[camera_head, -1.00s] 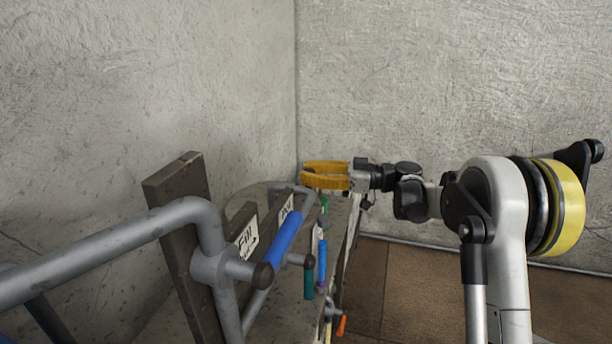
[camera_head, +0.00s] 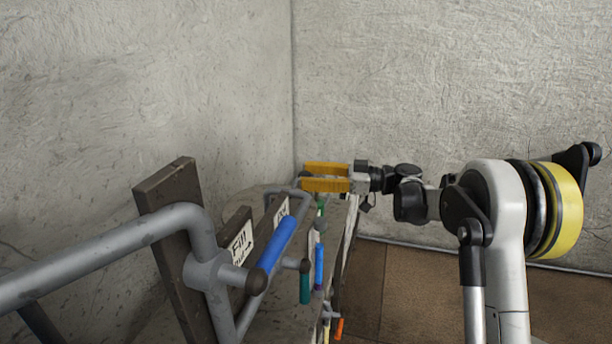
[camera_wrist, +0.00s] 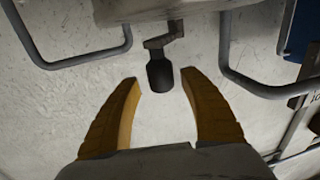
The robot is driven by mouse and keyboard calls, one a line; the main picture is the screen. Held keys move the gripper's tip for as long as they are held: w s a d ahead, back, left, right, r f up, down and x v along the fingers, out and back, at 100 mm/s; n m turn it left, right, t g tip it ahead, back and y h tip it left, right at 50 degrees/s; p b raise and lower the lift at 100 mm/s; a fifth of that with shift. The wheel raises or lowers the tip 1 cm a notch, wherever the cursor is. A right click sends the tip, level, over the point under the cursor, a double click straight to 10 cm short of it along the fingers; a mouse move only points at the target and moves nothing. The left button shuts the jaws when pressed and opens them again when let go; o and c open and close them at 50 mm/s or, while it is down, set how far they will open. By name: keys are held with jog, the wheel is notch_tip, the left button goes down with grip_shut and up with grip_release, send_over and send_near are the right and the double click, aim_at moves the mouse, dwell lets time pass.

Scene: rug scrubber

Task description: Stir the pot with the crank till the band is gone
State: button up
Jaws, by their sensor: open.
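My gripper (camera_head: 304,176) is open, with two yellow fingers, above the far end of the bench in the head view. In the wrist view its fingers (camera_wrist: 160,80) stand apart on either side of a small black crank handle (camera_wrist: 160,73). The handle hangs from a short dark crank arm (camera_wrist: 165,40) under a pale body at the top edge. The fingers do not visibly touch it. I cannot make out the pot or a band in either view.
A thick grey pipe rail (camera_head: 90,258) with a dark wooden post (camera_head: 180,255) fills the near left. A blue-gripped bar (camera_head: 277,243), a "Fill" sign (camera_head: 241,243) and coloured handles (camera_head: 319,262) line the bench. Grey bent rods (camera_wrist: 75,60) flank the crank. Brown floor (camera_head: 425,285) is open at right.

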jog(key=s+d, duration=0.2)
jog(key=d, duration=0.9)
jog(key=shift+d, duration=0.2)
jog(key=shift+s, duration=0.1)
